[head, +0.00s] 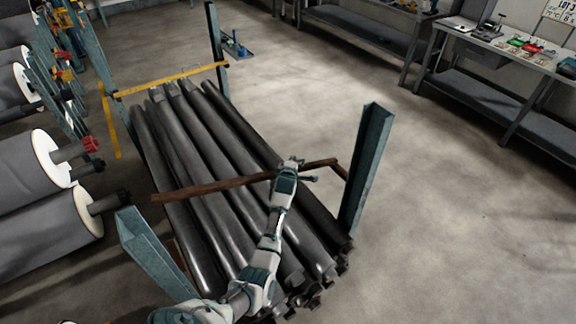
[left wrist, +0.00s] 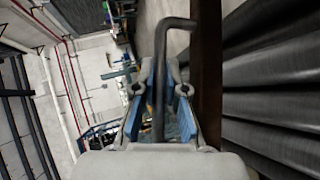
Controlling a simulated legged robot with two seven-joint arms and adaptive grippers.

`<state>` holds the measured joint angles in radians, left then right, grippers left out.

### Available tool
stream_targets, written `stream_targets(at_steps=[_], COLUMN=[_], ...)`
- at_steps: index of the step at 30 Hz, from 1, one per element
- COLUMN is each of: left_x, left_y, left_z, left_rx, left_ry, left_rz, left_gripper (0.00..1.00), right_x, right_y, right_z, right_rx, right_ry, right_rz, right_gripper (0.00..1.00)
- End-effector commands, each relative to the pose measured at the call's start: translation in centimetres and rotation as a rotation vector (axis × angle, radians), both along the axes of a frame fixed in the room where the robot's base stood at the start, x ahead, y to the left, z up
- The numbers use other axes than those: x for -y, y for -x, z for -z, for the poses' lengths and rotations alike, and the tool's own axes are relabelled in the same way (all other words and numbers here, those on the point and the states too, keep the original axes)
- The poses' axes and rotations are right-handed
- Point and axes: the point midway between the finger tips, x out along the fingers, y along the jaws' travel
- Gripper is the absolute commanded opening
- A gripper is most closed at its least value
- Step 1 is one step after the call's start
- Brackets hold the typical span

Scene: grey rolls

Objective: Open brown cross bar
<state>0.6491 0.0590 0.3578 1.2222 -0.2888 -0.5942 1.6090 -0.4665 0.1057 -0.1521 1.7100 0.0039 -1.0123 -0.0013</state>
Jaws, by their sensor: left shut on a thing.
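The brown cross bar (head: 225,187) spans slantwise above the dark grey rolls (head: 228,225) in the head view. Its right end is by the right blue-grey post (head: 368,165). Its left end shows to the right of the left post (head: 150,250); contact there cannot be told. My left gripper (head: 289,167) is at the bar, right of its middle. In the left wrist view, the fingers (left wrist: 160,92) are shut around a dark bent rod handle (left wrist: 160,60), with the bar (left wrist: 208,70) running just beside it. My right gripper is out of view.
A yellow bar (head: 170,80) crosses the far end of the rack between posts. Workbenches (head: 490,95) line the upper right. The floor (head: 460,220) right of the rack is clear.

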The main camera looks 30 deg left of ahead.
Motion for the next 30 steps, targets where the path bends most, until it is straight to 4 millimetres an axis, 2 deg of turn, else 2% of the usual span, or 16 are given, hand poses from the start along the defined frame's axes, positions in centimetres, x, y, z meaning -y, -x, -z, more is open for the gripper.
stream_targets(at_steps=[1, 6, 12, 19, 30], left_x=[0.5, 0.9, 1.4, 1.9, 2.1], left_y=[-0.6, -1.5, -2.8, -4.0, -4.5], left_z=[-1.4, -2.9, -4.5, -5.8, -6.2], left_rx=[-0.004, -0.071, -0.151, -0.23, -0.266], left_ry=[-0.004, -0.031, -0.064, -0.097, -0.109], left_rz=[0.006, 0.006, 0.006, 0.006, 0.006], left_gripper=[0.0, 0.0, 0.0, 0.0, 0.0], right_x=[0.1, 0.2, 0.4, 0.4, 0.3], right_y=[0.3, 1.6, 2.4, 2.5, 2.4], right_z=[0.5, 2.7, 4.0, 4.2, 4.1], right_rx=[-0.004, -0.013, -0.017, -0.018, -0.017], right_ry=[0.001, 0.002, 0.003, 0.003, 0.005], right_rz=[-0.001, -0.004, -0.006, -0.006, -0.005], right_gripper=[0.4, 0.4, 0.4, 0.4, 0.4])
